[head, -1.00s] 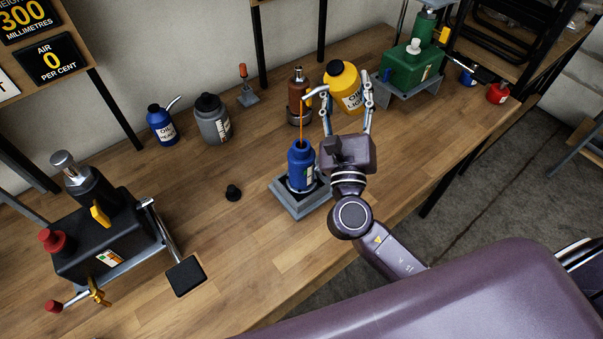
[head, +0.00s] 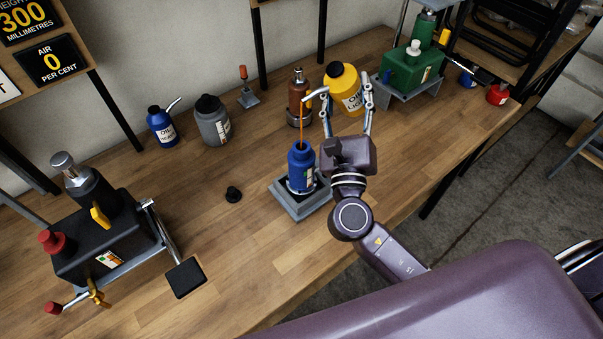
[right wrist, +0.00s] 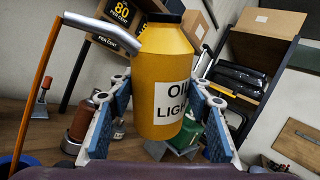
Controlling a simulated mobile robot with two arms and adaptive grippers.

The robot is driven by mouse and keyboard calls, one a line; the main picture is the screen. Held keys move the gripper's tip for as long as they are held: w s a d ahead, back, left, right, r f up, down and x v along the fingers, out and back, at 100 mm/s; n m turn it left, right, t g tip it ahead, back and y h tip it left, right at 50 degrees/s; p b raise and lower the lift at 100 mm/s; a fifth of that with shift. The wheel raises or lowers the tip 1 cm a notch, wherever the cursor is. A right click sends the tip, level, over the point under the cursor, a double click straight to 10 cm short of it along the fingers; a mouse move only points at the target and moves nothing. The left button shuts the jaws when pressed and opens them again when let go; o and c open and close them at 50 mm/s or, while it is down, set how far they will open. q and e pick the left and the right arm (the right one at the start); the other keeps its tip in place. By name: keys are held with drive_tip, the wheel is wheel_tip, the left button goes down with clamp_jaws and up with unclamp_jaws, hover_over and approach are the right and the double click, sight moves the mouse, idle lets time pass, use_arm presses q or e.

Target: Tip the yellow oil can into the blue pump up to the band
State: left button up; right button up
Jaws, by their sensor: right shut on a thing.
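The yellow oil can (head: 347,86), labelled OIL LIGHT, is held tilted above the bench by my right gripper (head: 346,101), which is shut on it. In the right wrist view the can (right wrist: 165,68) sits between both finger pads. Its grey spout points left, and a thin amber stream (head: 301,122) falls from the tip into the open top of the blue pump (head: 301,170). The blue pump stands upright on a grey square base. The oil level and the band inside cannot be made out. My left gripper is not in view.
A black cap (head: 233,194) lies on the bench left of the pump. A blue oil can (head: 161,128), a grey bottle (head: 212,122) and a brown bottle (head: 299,95) stand behind. A black pump unit (head: 107,240) is at left, a green one (head: 411,70) at back right. The AIR sign reads 0 per cent.

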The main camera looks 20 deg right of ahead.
idle(0.4)
drive_tip(key=shift+r+n+t+b, duration=0.1)
drive_tip(key=shift+n+t+b, duration=0.2)
drive_tip(key=shift+n+b, duration=0.1)
drive_tip(key=shift+d+r+n+t, duration=0.1)
drive_tip(key=shift+r+n+t, duration=0.05)
drive_tip(key=shift+n+t, duration=0.15)
idle(1.2)
drive_tip(key=shift+n+t+y+b, duration=0.3)
drive_tip(key=shift+n+y+b, duration=0.2)
drive_tip(key=shift+n+y, duration=0.1)
drive_tip(key=shift+r, duration=0.15)
idle(2.1)
